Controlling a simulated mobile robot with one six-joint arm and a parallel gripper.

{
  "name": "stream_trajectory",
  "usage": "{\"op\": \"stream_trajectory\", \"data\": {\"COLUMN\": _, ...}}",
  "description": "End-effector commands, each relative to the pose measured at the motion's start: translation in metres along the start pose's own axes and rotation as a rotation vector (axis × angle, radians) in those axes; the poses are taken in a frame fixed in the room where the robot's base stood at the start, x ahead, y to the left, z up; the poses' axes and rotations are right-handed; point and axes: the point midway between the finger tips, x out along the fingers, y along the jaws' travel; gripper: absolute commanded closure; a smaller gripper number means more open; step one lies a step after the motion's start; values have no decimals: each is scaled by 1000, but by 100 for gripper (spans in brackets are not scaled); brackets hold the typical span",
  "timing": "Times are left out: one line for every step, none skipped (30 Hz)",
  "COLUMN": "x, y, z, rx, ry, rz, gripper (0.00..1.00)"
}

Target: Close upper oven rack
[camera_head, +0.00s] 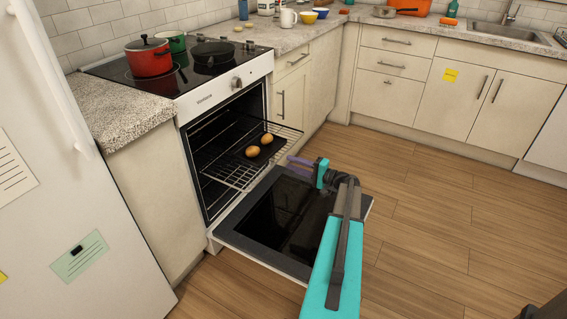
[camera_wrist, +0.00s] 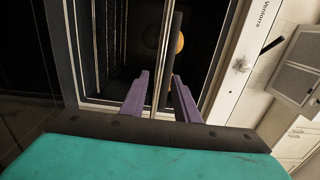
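The oven (camera_head: 222,98) has its door (camera_head: 290,215) folded down. The upper oven rack (camera_head: 232,176), a wire grid, is slid partly out above the door. A dark tray on it carries two brown, egg-shaped items (camera_head: 259,146). My gripper (camera_head: 291,160), with purple fingers and a teal body, is at the rack's front edge, above the door. In the wrist view the fingers (camera_wrist: 160,90) are apart, one on either side of the rack's front edge, which looks turned upright there. Whether they touch it is unclear. One brown item (camera_wrist: 179,43) shows behind.
A red pot (camera_head: 149,60), a green pot and a dark pan stand on the cooktop. A fridge (camera_head: 70,190) is at the left. Cabinets (camera_head: 420,90) line the back wall. The wooden floor (camera_head: 450,220) at the right is clear.

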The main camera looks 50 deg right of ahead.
Motion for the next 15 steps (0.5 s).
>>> {"op": "stream_trajectory", "data": {"x": 8, "y": 0, "z": 0, "rx": 0, "ry": -3, "rz": 0, "gripper": 72}}
{"op": "stream_trajectory", "data": {"x": 13, "y": 1, "z": 0, "rx": 0, "ry": -3, "rz": 0, "gripper": 72}}
{"op": "stream_trajectory", "data": {"x": 18, "y": 1, "z": 0, "rx": 0, "ry": -2, "rz": 1, "gripper": 72}}
{"op": "stream_trajectory", "data": {"x": 22, "y": 1, "z": 0, "rx": 0, "ry": -2, "rz": 1, "gripper": 72}}
{"op": "stream_trajectory", "data": {"x": 25, "y": 1, "z": 0, "rx": 0, "ry": -2, "rz": 1, "gripper": 72}}
{"op": "stream_trajectory", "data": {"x": 29, "y": 0, "z": 0, "rx": 0, "ry": -2, "rz": 0, "gripper": 72}}
{"op": "stream_trajectory", "data": {"x": 32, "y": 0, "z": 0, "rx": 0, "ry": -2, "rz": 0, "gripper": 72}}
{"op": "stream_trajectory", "data": {"x": 35, "y": 0, "z": 0, "rx": 0, "ry": -2, "rz": 0, "gripper": 72}}
{"op": "stream_trajectory", "data": {"x": 38, "y": 0, "z": 0, "rx": 0, "ry": -1, "rz": 0, "gripper": 72}}
{"op": "stream_trajectory", "data": {"x": 40, "y": 0, "z": 0, "rx": 0, "ry": -1, "rz": 0, "gripper": 72}}
{"op": "stream_trajectory", "data": {"x": 41, "y": 0, "z": 0, "rx": 0, "ry": 0, "rz": 0, "gripper": 72}}
{"op": "stream_trajectory", "data": {"x": 43, "y": 0, "z": 0, "rx": 0, "ry": 0, "rz": 0, "gripper": 72}}
{"op": "stream_trajectory", "data": {"x": 44, "y": 0, "z": 0, "rx": 0, "ry": 0, "rz": 0, "gripper": 72}}
{"op": "stream_trajectory", "data": {"x": 44, "y": 0, "z": 0, "rx": 0, "ry": 0, "rz": 0, "gripper": 72}}
{"op": "stream_trajectory", "data": {"x": 45, "y": 0, "z": 0, "rx": 0, "ry": 0, "rz": 0, "gripper": 72}}
